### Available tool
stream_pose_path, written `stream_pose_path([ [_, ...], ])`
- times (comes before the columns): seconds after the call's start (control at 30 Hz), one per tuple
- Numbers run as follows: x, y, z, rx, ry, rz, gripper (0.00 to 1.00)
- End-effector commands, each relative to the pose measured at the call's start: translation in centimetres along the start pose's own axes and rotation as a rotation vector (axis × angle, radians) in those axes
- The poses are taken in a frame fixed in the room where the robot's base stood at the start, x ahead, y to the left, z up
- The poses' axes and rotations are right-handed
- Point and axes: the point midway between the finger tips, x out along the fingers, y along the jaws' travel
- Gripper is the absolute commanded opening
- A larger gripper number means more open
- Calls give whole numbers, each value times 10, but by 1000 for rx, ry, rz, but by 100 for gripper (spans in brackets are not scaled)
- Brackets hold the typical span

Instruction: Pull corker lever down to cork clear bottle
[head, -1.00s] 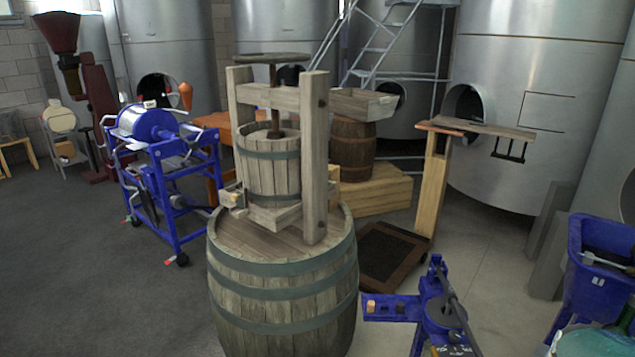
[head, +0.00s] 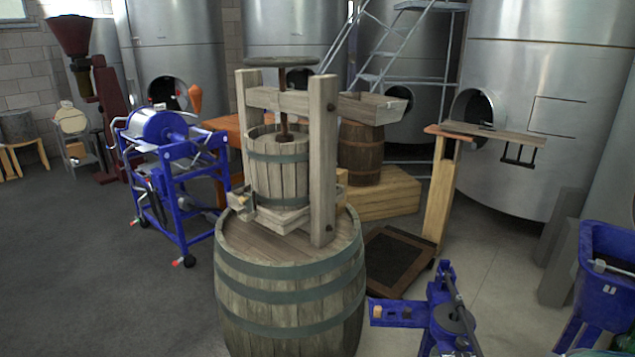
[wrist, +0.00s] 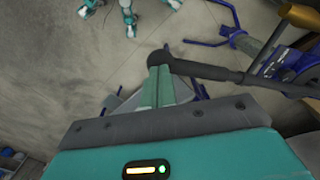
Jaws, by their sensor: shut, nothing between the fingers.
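The blue corker (head: 438,312) stands at the bottom right of the head view, cut off by the lower edge. Its dark lever (head: 457,294) slants across it. In the wrist view a dark bar with a rounded end, seemingly the lever (wrist: 215,72), runs from the fingertips to the right. My gripper (wrist: 160,68) is shut and empty, its teal fingers just at the bar's rounded end. I cannot tell whether they touch. Blue corker parts (wrist: 245,42) show behind the bar. I cannot make out the clear bottle in either view.
A large barrel (head: 290,290) bearing a wooden press (head: 322,160) stands left of the corker. A blue bin (head: 605,275) is at right, and a wooden post stand (head: 441,190) behind. Some floor (head: 510,290) is clear between corker and bin.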

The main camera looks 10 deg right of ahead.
Motion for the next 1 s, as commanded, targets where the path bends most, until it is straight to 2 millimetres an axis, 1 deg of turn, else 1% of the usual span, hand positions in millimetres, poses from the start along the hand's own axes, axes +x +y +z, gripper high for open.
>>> stream_pose_path([
  [0.17,4,0,0,0,-2,1,0],
  [0.6,27,0,0,0,-1,0,0],
  [1.0,29,0,0,0,-1,0,0],
])
